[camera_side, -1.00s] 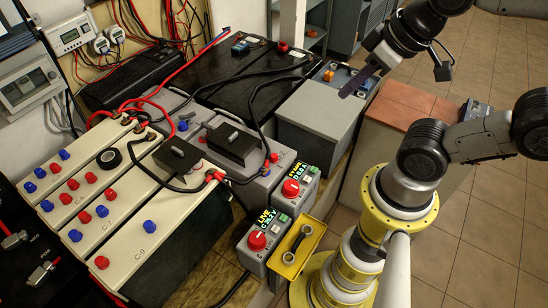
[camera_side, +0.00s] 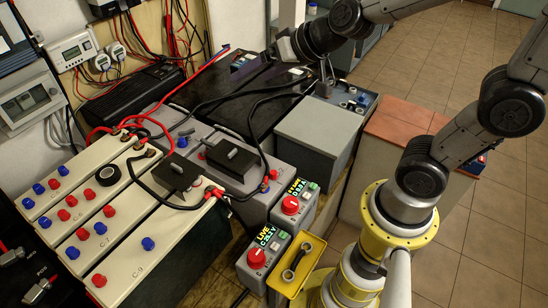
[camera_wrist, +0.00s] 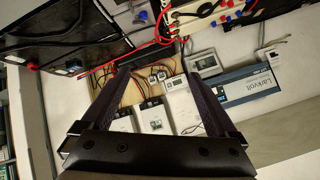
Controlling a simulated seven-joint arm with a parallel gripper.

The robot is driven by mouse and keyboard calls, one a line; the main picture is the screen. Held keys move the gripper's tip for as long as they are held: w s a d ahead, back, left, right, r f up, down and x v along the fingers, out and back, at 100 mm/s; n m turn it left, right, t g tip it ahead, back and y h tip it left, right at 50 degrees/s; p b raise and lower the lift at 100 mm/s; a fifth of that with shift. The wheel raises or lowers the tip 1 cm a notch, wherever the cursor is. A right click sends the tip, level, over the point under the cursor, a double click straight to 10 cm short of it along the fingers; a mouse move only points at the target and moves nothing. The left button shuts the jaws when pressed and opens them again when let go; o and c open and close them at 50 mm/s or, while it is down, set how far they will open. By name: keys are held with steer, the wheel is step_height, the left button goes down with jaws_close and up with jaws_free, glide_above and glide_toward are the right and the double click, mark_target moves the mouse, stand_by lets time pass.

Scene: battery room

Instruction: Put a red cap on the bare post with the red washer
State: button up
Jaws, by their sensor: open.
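My gripper shows in the wrist view (camera_wrist: 155,68) with its two dark fingers spread and nothing between them. In the side view, a dark purple finger (camera_side: 244,66) hangs over the black batteries at the back. Several red caps stand on the cream battery cells at the left, among them one on the front cell (camera_side: 99,280) and one on the cell behind (camera_side: 109,211). I cannot make out a bare post with a red washer at this size.
Blue caps (camera_side: 148,243) stand among the red ones. Black cables and two black switch boxes (camera_side: 232,158) cross the battery tops. A grey box (camera_side: 318,138) has an open compartment of small parts behind it. A yellow tray (camera_side: 314,248) holds a wrench-like tool.

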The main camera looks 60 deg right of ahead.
steer(key=w+d+f+m+g+h, duration=0.1)
steer(key=w+d+f+m, duration=0.1)
steer(key=w+f, duration=0.35)
steer(key=m+g+h, duration=0.3)
steer(key=g, duration=0.2)
glide_above(274, 173)
step_height(274, 173, down, 24)
steer(key=shift+w+a+f, duration=0.1)
steer(key=shift+w+a, duration=0.05)
steer(key=shift+s+f+g, duration=0.25)
steer(key=shift+f+g, duration=0.15)
steer(key=shift+f, duration=2.95)
jaws_close()
